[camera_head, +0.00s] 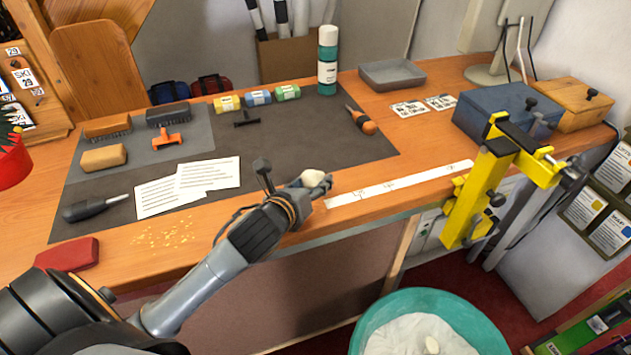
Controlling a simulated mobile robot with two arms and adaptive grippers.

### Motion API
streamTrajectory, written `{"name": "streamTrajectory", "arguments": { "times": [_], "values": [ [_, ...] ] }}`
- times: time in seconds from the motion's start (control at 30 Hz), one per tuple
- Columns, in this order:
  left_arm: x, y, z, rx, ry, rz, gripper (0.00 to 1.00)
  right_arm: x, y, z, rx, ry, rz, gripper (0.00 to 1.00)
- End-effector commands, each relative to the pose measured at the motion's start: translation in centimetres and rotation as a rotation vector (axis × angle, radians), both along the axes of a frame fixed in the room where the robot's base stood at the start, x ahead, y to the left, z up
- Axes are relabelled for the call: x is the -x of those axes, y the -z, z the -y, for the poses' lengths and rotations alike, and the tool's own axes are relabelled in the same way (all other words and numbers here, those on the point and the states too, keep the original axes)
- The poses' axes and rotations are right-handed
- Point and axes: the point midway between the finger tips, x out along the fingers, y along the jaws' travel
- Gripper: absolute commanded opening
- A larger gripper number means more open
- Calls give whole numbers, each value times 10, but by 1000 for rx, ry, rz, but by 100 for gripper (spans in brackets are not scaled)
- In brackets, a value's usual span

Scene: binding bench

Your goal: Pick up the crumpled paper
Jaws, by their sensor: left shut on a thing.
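The crumpled paper (315,178) is a small whitish ball at the front edge of the bench. My left gripper (309,187) reaches in from the lower left and is shut on the crumpled paper. Its fingers hide the lower part of the ball. I cannot tell whether the paper touches the bench top. My right gripper is not in view.
A teal bin (378,312) with a white liner stands on the floor below the bench front. A yellow clamp (480,190) is on the bench edge to the right. Printed sheets (208,176) and a screwdriver (90,208) lie left on the dark mat (310,140).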

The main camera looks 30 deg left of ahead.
Motion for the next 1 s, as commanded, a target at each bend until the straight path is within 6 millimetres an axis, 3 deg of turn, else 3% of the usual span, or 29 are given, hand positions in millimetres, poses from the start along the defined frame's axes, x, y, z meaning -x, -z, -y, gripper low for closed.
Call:
{"name": "streamTrajectory", "arguments": {
  "times": [0.43, 0.6, 0.77, 0.9, 1.0],
  "values": [
    [0, -11, 0, -1, 1, 2, 37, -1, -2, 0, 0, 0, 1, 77],
    [0, -37, 0, -4, 2, 5, 37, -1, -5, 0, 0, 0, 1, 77],
    [30, -69, 3, -7, 3, 5, 37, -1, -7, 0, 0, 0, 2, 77],
    [53, -102, 5, -3, 2, -4, 37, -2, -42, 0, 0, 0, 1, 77],
    [62, -104, 5, 1, -2, -8, 37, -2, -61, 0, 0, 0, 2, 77]
  ]
}}
